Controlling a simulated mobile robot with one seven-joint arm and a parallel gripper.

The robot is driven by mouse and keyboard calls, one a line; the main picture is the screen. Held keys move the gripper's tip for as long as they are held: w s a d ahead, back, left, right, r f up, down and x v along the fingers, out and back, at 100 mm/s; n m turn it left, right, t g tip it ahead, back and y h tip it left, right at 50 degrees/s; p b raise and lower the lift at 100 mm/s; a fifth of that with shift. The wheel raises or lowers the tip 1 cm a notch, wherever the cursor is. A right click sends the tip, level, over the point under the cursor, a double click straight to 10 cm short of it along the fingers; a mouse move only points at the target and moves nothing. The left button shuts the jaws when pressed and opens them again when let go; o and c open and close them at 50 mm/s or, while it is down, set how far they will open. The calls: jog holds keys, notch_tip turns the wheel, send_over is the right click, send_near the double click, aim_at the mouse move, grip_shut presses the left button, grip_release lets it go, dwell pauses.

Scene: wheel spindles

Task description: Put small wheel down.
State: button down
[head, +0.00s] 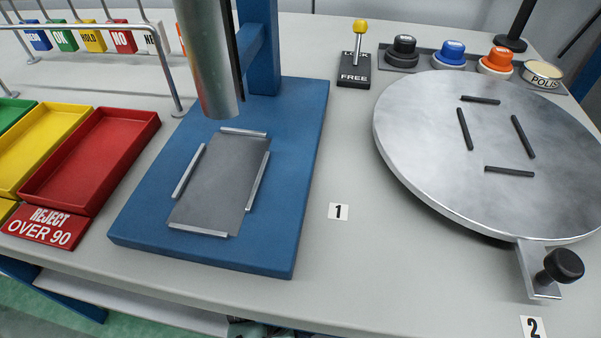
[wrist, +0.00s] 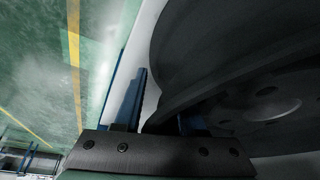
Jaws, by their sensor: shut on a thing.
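The small wheel (wrist: 215,45) fills the right side of the wrist view. It is dark, with a wide rim and a paler grey hub disc (wrist: 270,105) with holes. My gripper (wrist: 162,108) shows at the bottom of the wrist view, with one blue finger on each side of the wheel's edge. It is shut on that edge. The far side of the wheel is out of frame. Neither the wheel nor my gripper shows in the head view.
A blue press base (head: 290,215) with a grey plate (head: 222,180) stands left of centre, under a metal cylinder (head: 213,70). A round metal turntable (head: 440,130) with several dark strips is at right. Red (head: 95,160) and yellow trays (head: 40,140) are at left. Bench around label 1 is clear.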

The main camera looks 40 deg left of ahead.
jog(key=c, duration=0.8)
grip_release()
jog(key=shift+c, duration=0.2)
jog(key=o, duration=0.3)
jog(key=shift+o, duration=0.2)
jog(key=p+v, duration=0.4)
jog(key=v, duration=0.7)
jog(key=shift+r, duration=0.1)
jog(key=shift+s+a+r, duration=0.1)
jog(key=shift+s+r, duration=0.05)
jog(key=shift+r, duration=0.3)
